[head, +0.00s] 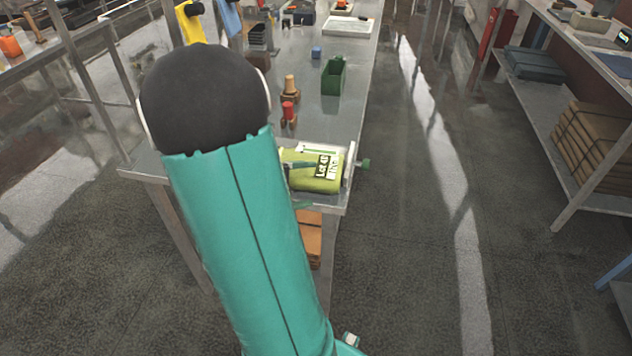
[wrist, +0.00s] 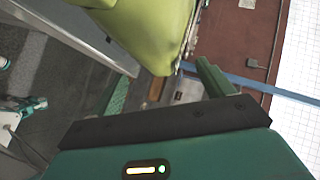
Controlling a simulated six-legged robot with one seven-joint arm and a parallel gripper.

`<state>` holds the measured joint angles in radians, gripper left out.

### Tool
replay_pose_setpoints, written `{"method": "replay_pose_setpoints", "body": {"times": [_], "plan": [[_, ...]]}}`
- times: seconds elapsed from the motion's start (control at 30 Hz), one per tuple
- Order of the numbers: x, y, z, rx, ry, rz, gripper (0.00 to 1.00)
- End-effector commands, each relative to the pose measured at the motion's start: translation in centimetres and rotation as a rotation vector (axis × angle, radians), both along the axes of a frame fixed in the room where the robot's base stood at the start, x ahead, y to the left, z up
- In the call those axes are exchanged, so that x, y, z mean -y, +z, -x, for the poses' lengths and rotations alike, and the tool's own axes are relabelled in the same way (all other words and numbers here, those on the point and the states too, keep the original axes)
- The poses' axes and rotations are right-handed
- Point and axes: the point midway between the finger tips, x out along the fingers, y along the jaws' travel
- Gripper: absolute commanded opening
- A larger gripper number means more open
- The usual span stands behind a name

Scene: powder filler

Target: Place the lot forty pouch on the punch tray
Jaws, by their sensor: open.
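The yellow-green pouch (head: 316,183) with a black-and-white label reading "Lot 40" is at the near right corner of the metal workbench in the head view. In the wrist view the pouch (wrist: 145,28) fills the top middle, just beyond the fingers. My gripper (wrist: 163,85) is open, its two green fingers apart at the pouch's near edge. I cannot tell whether they touch it. My own arm hides the pouch's left side in the head view. A white tray (head: 349,27) lies far back on the bench; I cannot tell whether it is the punch tray.
A red-topped piece (head: 288,113), a wooden piece (head: 291,87), a green bin (head: 333,76) and a blue block (head: 316,52) stand farther back. The aisle floor (head: 430,230) on the right is clear.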

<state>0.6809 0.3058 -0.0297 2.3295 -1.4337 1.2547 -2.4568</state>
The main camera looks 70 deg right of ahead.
Motion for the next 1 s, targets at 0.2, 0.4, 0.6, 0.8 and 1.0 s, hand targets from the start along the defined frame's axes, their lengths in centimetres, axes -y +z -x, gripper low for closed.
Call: {"method": "replay_pose_setpoints", "body": {"times": [0.2, 0.4, 0.6, 0.8, 1.0], "plan": [[-3.7, 1.6, -3.0, 0.002, 0.004, 0.002, 0.8], [-6.2, 2.7, -5.0, 0.0, 0.001, 0.002, 0.8], [-7.2, 3.1, -5.7, 0.0, -0.001, 0.001, 0.8], [-7.3, 3.2, -5.7, 0.014, -0.006, 0.006, 0.8], [-10.2, 4.3, -6.1, 0.329, -0.12, 0.093, 0.8]]}}
